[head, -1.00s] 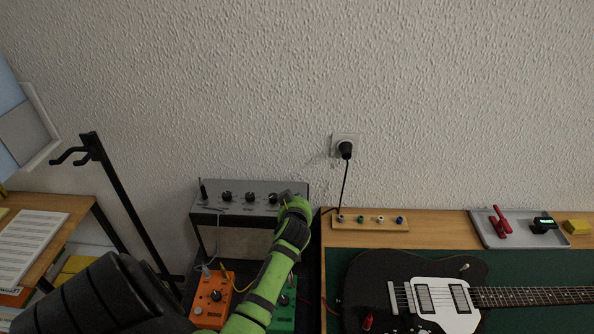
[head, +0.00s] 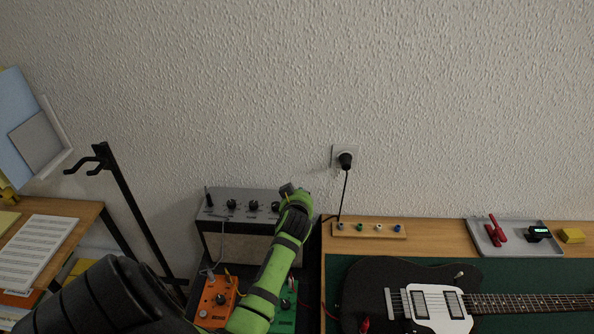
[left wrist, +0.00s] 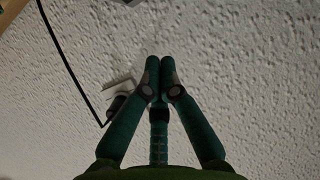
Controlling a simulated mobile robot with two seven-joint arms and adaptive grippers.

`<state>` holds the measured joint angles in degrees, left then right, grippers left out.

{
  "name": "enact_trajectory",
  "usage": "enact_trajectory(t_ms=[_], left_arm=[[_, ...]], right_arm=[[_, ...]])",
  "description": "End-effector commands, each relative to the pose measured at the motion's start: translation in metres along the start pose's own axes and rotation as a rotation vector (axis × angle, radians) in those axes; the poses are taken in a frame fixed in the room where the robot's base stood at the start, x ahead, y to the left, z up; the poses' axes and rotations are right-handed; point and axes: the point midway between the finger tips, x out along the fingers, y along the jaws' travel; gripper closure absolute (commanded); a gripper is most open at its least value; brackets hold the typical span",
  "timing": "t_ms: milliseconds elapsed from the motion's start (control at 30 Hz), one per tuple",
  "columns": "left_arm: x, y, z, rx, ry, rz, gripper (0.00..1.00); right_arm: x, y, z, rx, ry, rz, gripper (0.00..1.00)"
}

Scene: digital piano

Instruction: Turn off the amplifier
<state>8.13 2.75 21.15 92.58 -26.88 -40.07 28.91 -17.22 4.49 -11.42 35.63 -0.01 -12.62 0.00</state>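The amplifier (head: 222,203) is a grey box with a row of black knobs on its top panel and a grille front. It stands against the wall, left of centre in the head view. A small upright switch or antenna-like stub (head: 208,196) rises at its left end. My green left arm reaches up to the amplifier's right end and hides that part of the panel. My left gripper (left wrist: 160,66) shows in the left wrist view with its fingertips together and nothing seen between them. In the head view its fingers are mostly hidden by the wrist. My right gripper is out of view.
An orange pedal (head: 217,300) and a green pedal (head: 285,310) sit in front of the amplifier. A black stand (head: 125,195) is at left. A black guitar (head: 385,285) lies at right. A plug (head: 345,160) is in the wall socket, also in the left wrist view (left wrist: 117,105).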

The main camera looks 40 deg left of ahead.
Motion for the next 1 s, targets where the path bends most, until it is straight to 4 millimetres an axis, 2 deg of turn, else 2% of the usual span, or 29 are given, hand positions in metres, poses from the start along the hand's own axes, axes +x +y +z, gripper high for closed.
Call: enact_trajectory(t_ms=[33,300,500,667,1000], left_arm=[[-0.01,0.001,0.014,0.001,-0.011,0.002,1.0],[-0.059,0.001,0.024,0.0,-0.01,0.002,1.0],[-0.082,0.001,0.028,0.001,-0.01,0.002,1.0],[-0.088,0.0,0.028,0.002,-0.011,0.001,1.0],[-0.088,0.001,0.027,0.002,-0.01,0.001,1.0]], right_arm=[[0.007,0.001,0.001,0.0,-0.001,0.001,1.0],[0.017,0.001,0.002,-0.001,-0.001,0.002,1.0],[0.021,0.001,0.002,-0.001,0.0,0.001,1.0],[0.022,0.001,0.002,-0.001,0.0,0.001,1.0],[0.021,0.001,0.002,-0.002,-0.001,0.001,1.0]])
